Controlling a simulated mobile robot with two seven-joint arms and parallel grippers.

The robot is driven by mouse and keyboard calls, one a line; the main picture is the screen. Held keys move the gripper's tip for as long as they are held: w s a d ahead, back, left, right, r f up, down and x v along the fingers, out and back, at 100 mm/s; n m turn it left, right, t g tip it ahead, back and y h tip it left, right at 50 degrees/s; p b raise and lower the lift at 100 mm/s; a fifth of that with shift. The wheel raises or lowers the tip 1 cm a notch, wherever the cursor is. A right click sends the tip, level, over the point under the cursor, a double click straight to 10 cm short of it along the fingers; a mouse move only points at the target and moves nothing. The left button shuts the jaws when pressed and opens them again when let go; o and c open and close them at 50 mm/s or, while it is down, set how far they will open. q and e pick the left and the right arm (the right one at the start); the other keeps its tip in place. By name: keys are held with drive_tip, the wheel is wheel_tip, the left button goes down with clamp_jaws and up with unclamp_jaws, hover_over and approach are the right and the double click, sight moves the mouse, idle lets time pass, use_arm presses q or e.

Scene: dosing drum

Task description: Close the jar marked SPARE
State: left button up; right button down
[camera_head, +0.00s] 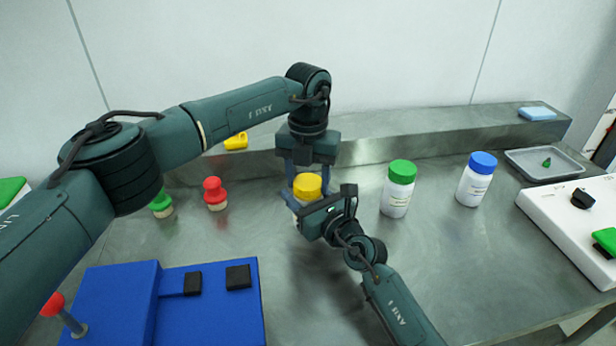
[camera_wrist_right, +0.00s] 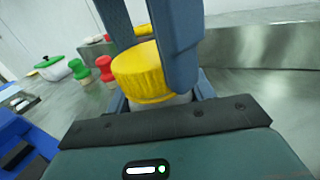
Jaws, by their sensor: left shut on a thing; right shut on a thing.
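A white jar (camera_wrist_right: 172,107) with a yellow lid (camera_head: 307,185) stands on the metal worktop between my two grippers. My left gripper (camera_head: 306,172) reaches down from above, its fingers on either side of the yellow lid; it is shut on the lid, which also shows in the right wrist view (camera_wrist_right: 146,75). My right gripper (camera_head: 308,208) comes in low from the front and is shut on the jar's body. The lid sits on top of the jar; whether it is fully tight I cannot tell. Any label on this jar is hidden, so SPARE cannot be read.
A green-lidded jar (camera_head: 398,189) and a blue-lidded jar (camera_head: 477,179) stand to the right. Red (camera_head: 214,193) and green (camera_head: 161,204) knobbed pieces stand left. A blue fixture (camera_head: 205,310) is front left, a white device (camera_head: 578,215) and grey tray (camera_head: 545,167) right.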

use_arm(q)
drive_tip(key=shift+m, duration=0.5)
drive_tip(key=shift+a, duration=0.1)
drive_tip(key=o, duration=1.1)
drive_tip(key=shift+d, duration=0.3)
drive_tip(key=shift+a+r, duration=0.1)
drive_tip(key=shift+r, duration=2.3)
drive_tip(key=shift+c, duration=0.6)
wheel_tip(320, 180, up, 3)
drive_tip(key=shift+a+r+n, duration=0.1)
drive_tip(key=shift+r+n, duration=0.05)
drive_tip(key=shift+n, duration=0.85)
drive_tip(key=shift+c, duration=0.8)
